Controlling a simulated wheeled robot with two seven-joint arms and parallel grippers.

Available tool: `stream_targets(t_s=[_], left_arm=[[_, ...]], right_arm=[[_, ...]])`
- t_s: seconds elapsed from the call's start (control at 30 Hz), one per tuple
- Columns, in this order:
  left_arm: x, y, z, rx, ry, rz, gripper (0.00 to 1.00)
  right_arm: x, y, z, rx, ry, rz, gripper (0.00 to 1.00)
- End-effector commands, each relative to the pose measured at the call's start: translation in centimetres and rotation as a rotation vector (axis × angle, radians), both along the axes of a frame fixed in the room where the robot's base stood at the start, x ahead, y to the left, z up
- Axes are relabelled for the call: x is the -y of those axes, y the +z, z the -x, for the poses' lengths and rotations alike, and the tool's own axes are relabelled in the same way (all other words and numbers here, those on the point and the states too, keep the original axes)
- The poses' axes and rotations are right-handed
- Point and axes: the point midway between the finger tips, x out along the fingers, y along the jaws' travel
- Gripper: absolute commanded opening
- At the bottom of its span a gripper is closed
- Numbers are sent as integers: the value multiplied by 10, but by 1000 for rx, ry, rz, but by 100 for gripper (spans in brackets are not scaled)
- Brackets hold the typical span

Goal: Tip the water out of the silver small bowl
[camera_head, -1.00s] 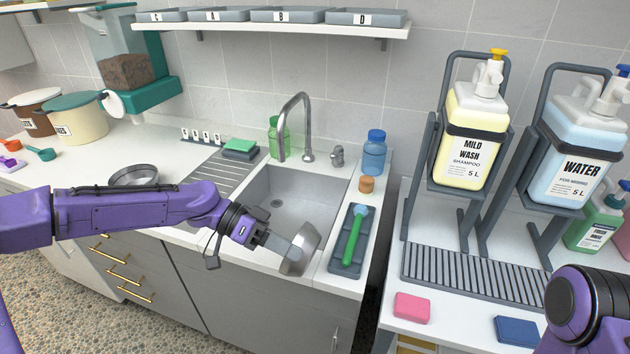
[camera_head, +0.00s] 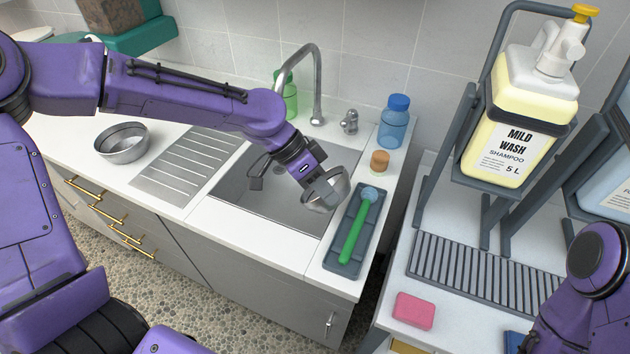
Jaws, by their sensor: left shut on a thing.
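A small silver bowl (camera_head: 328,191) is held over the right front part of the sink (camera_head: 273,195), tilted, with its opening facing up and away. My left gripper (camera_head: 310,182) is shut on the bowl's near left side. I cannot tell whether water is in it. A second, wider silver bowl (camera_head: 122,143) stands upright on the counter at the left. My right arm shows at the lower right edge, and its fingertips are not visible.
A grey tray (camera_head: 351,259) with a green brush (camera_head: 355,228) lies right of the sink. A ribbed drainboard (camera_head: 185,167) is left. A shampoo jug (camera_head: 520,120) stands right.

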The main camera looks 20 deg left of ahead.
Motion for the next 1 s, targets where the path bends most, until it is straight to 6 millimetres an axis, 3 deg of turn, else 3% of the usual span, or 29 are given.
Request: stream_targets(t_s=[0.07,0.2,0.53,0.7,1.0], left_arm=[[9,-4,0,6,-6,-100,0],[15,6,1,5,-4,-252,0],[28,-1,0,19,-7,-587,0],[31,-6,0,21,-3,-684,0],[33,-10,0,22,0,-709,0]], right_arm=[[0,-5,0,1,0,1,0],[0,30,0,1,0,1,0],[0,83,0,1,0,1,0],[0,94,0,1,0,1,0],[0,94,0,1,0,1,0]])
